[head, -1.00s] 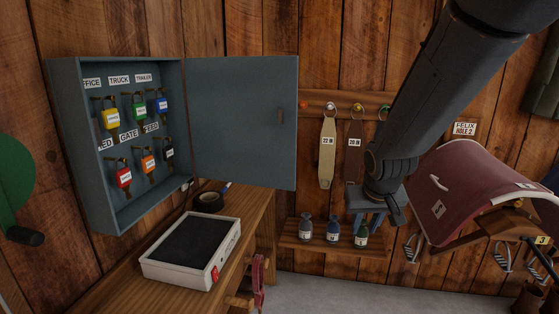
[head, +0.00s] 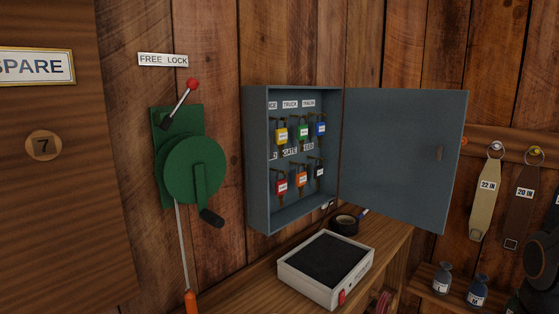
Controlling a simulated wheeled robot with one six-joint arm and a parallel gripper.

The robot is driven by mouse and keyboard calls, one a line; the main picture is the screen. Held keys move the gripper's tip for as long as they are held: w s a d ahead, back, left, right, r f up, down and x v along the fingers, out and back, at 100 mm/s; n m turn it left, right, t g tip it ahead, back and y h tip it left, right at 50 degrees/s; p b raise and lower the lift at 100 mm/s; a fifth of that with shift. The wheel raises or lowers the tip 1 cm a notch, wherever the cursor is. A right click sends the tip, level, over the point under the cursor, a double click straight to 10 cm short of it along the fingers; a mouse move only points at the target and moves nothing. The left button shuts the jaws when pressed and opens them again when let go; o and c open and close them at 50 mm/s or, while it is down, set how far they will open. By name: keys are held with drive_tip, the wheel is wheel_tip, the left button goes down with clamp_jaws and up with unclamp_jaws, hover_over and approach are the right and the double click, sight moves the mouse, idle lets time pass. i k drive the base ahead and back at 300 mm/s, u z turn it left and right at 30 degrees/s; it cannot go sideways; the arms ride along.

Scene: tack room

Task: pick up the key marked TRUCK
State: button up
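The open grey key cabinet (head: 257,165) hangs on the plank wall in the head view, with two rows of tagged keys. The TRUCK label (head: 290,104) is in the middle of the top row. The key with the green tag (head: 303,132) hangs under that label, between a yellow-tagged key (head: 281,135) and a blue-tagged key (head: 320,129). The writing on the green tag is too small to read. My gripper is out of view; only a dark part of my arm shows at the right edge, well away from the cabinet.
The cabinet door (head: 402,155) stands open to the right. Below are a wooden bench (head: 235,300), a white box with a dark top (head: 325,262) and a black tape roll (head: 345,224). A green crank winch (head: 192,170) is on the wall left of the cabinet.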

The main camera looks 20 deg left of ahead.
sight(302, 131)
drive_tip(key=u, duration=1.2)
drive_tip(key=k, duration=0.4)
drive_tip(key=z, duration=0.35)
drive_tip(key=i, duration=1.25)
drive_tip(key=u, duration=0.5)
